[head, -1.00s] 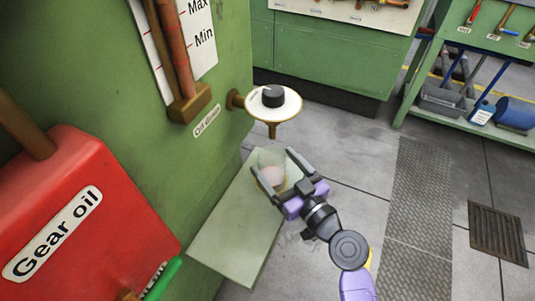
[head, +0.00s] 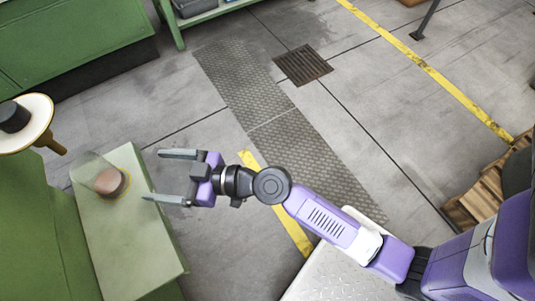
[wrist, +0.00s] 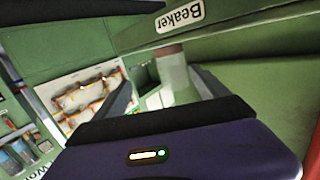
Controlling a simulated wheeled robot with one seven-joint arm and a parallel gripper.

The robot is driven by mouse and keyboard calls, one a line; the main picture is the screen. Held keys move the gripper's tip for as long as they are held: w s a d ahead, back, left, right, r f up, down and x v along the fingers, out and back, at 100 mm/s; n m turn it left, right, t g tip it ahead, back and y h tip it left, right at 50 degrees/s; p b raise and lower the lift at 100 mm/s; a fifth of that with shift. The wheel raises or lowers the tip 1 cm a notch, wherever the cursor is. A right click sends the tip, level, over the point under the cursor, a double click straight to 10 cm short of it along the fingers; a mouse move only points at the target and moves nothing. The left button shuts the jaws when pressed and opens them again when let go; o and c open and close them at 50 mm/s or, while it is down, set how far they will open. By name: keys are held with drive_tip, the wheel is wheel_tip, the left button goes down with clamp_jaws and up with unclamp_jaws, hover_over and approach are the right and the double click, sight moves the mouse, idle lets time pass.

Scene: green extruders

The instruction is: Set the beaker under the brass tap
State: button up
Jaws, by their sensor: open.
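The beaker (head: 101,177), clear with a pinkish-brown patch at its base, stands upright on a pale green shelf (head: 130,245). The brass tap (head: 48,142), with a white disc and black knob on top, juts from the green machine to the upper left of the beaker. I cannot tell whether the spout is exactly above the beaker. My gripper (head: 152,175) is open and empty, to the right of the beaker and apart from it, fingers pointing at it. In the wrist view, a pinkish shape between the fingers (wrist: 166,80) looks like the beaker, below a "Beaker" label (wrist: 180,16).
The green machine body (head: 30,225) closes off the left side. A green cabinet (head: 75,45) stands at the upper left. The grey floor right of the shelf is open, with a drain grate (head: 302,65). Wooden pallets (head: 485,195) are at the far right.

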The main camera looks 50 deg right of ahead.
drive_tip(key=s+d+f+m+h, duration=0.2)
drive_tip(key=s+d+h, duration=0.1)
drive_tip(key=s+d, duration=0.3)
drive_tip(key=s+d+f+m+h, duration=0.2)
drive_tip(key=s+d+f+h, duration=0.15)
drive_tip(key=s, duration=0.45)
drive_tip(key=s+d+r+m+h, duration=0.1)
drive_tip(key=s+d+r, duration=0.1)
drive_tip(key=s+r, duration=0.3)
drive_tip(key=s+d+r+h, duration=0.1)
drive_tip(key=s+r, duration=0.4)
drive_tip(key=s, duration=0.5)
drive_tip(key=shift+s+d+r+m, duration=0.25)
drive_tip(key=shift+s+d+m, duration=0.15)
drive_tip(key=shift+d, duration=0.25)
wheel_tip(320, 180, up, 18)
drive_tip(key=p, duration=1.8)
drive_tip(key=shift+r, duration=0.15)
